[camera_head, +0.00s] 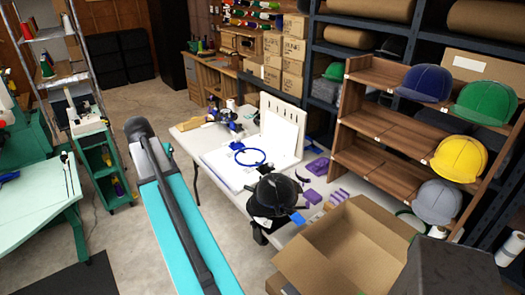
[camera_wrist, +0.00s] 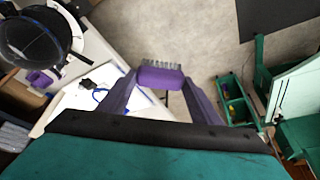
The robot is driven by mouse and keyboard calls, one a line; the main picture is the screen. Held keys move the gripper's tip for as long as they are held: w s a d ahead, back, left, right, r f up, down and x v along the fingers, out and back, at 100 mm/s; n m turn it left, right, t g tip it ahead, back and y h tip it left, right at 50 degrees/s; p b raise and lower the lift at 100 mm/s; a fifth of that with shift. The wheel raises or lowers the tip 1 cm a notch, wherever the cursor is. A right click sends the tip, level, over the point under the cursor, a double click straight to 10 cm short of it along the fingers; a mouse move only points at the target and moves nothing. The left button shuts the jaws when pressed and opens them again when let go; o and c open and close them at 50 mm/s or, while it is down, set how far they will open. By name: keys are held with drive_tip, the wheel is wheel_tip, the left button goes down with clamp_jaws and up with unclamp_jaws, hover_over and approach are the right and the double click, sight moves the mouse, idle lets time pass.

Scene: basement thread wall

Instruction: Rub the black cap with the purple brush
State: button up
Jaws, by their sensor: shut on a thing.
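The black cap (camera_head: 278,188) sits crown up at the near part of the white table (camera_head: 217,150), on a dark support. In the wrist view a black dome that looks like the cap (camera_wrist: 30,38) is at the upper left, apart from my gripper. My gripper (camera_wrist: 160,82) is shut on the purple brush (camera_wrist: 160,77), with its pale bristles toward the picture's top. The brush is held clear, with grey floor behind it. I cannot make out my gripper or the brush in the head view.
An open cardboard box (camera_head: 345,245) stands at the table's near right. Purple items (camera_head: 316,168) and a blue ring (camera_head: 250,157) lie on the table. A wooden shelf with blue, green, yellow (camera_head: 459,158) and grey caps is at the right.

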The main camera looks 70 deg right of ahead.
drive_tip(key=s+d+m+g+p, duration=0.4)
drive_tip(key=s+d+m, duration=0.6)
drive_tip(key=s+d, duration=1.6)
drive_tip(key=s+p, duration=0.1)
drive_tip(key=s, duration=0.1)
drive_tip(key=shift+s+f+m, duration=0.3)
drive_tip(key=shift+s+f, duration=0.05)
drive_tip(key=shift+f, duration=0.05)
